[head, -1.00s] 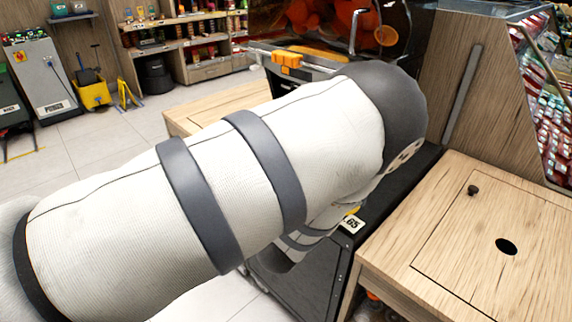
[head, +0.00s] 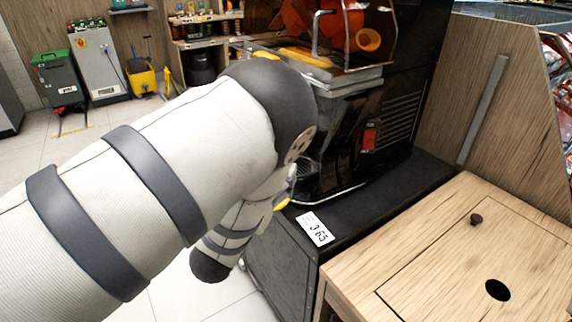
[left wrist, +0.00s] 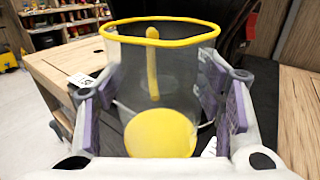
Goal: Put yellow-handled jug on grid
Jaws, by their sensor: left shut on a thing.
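The jug (left wrist: 160,135) is see-through, with a yellow rim, a yellow upright handle strip and a yellow disc low down. In the left wrist view it stands between the purple-padded fingers of my left gripper (left wrist: 157,95), which is shut on it. In the head view my left arm hides most of the gripper and jug; only a bit of yellow (head: 284,203) shows past the wrist, beside the juicer's front. The black orange juicer (head: 345,150) stands on a dark counter. No grid can be made out clearly; my arm covers the juicer's lower front. My right gripper is not in view.
A price card reading 3.65 (head: 315,229) lies on the dark counter (head: 365,203). A wooden counter with a round hole (head: 450,275) stands at the right. Bins, a grey machine (head: 98,66) and shelves are far back left. Tiled floor is open at the left.

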